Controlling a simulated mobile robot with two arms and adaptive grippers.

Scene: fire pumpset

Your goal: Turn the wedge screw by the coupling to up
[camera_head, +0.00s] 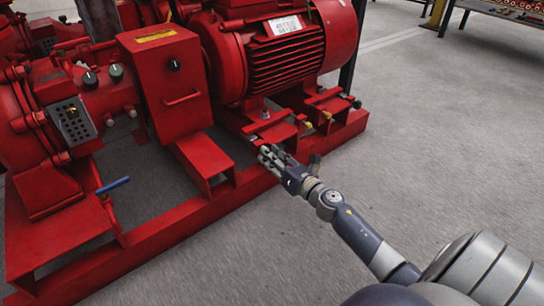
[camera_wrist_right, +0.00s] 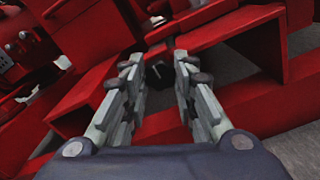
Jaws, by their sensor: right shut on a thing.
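My right gripper (camera_head: 266,151) reaches in from the right to the motor foot nearest the red coupling guard (camera_head: 168,95). In the head view the screw is hidden behind the gripper. My left gripper is in neither view.
The red motor (camera_head: 285,50) stands above the red base frame (camera_head: 240,185). Other feet with small brass screws (camera_head: 308,123) sit to the right of my gripper. A blue lever (camera_head: 113,185) sticks out at left. The grey floor in front is clear.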

